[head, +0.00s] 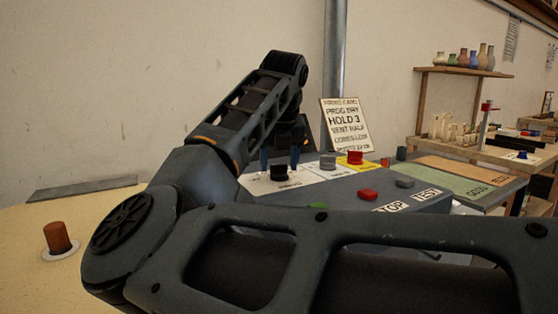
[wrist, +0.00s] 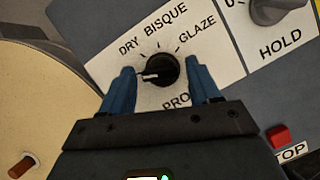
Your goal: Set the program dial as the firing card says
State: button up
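The program dial (wrist: 164,68) is a round black knob on a white plate, with the words DRY, BISQUE and GLAZE in an arc above it. Its white pointer points left, a little below the word DRY; I cannot tell whether it meets a mark. My gripper (wrist: 160,66) is open, with one blue finger on each side of the dial and a small gap showing. In the head view the dial (head: 278,173) sits below my fingers. The firing card (head: 347,126) stands behind the panel and reads PROG DRY, HOLD 3, VENT HALF; its lower lines are harder to read.
A grey HOLD knob (wrist: 277,10) is right of the program dial. A yellow plate with a red knob (head: 355,157), a red button (head: 367,195) and a grey TEST button (head: 404,183) are further right. A round cream surface with a brown peg (head: 57,236) lies at left.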

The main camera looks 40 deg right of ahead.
jog(key=c, duration=0.9)
jog(key=shift+m, duration=0.3)
jog(key=m, duration=0.2)
jog(key=m+g+h, duration=0.1)
jog(key=m, duration=0.1)
jog(key=shift+w+a+g, duration=0.1)
jog(key=shift+w+g, duration=0.1)
jog(key=shift+g, duration=0.1)
jog(key=shift+w+m+g+h+p, duration=0.1)
jog(key=shift+m+g+h+p, duration=0.45)
jog(key=shift+m, duration=1.45)
jog(key=shift+g, duration=0.25)
jog(key=o, duration=1.1)
jog(key=shift+r, duration=0.1)
